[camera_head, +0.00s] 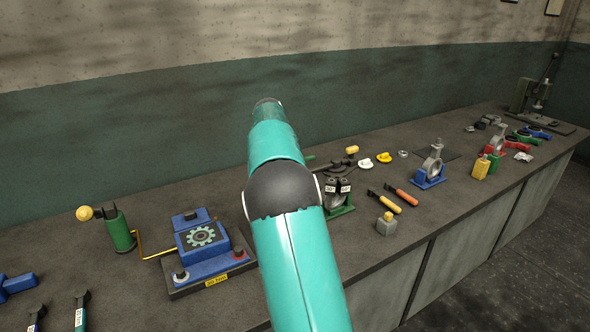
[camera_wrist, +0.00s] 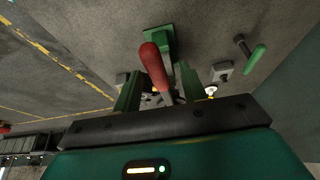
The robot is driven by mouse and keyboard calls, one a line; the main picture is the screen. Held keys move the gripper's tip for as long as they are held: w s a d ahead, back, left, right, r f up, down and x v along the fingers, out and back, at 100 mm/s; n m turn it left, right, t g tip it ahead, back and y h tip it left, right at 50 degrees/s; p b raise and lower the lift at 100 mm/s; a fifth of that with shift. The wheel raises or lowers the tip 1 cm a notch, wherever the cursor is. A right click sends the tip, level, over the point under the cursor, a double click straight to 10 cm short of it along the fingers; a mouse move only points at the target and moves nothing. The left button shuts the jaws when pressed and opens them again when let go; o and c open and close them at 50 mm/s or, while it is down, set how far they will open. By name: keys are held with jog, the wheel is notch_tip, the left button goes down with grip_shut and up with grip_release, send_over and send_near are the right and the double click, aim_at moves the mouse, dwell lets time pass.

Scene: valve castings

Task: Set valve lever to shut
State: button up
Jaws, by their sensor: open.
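In the wrist view a red-handled lever (camera_wrist: 154,66) stands in front of a small green base (camera_wrist: 159,36). Its handle points up the picture and its lower end reaches between the fingers. My gripper (camera_wrist: 166,88) is open, with green fingers either side of the lever; I cannot tell whether either touches it. In the head view a dark valve casting with two white tags (camera_head: 339,188) sits on a green stand (camera_head: 342,209), partly hidden behind my teal arm. My gripper is hidden there. I cannot tell which lever setting shows.
A blue gear box (camera_head: 203,238) and green cylinder (camera_head: 118,232) stand left of my arm. A green-handled part (camera_wrist: 256,59) is right in the wrist view.

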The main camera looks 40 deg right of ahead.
jog(key=s+v, duration=0.1)
jog(key=v, duration=1.3)
jog(key=shift+w, duration=0.3)
jog(key=shift+d, duration=0.1)
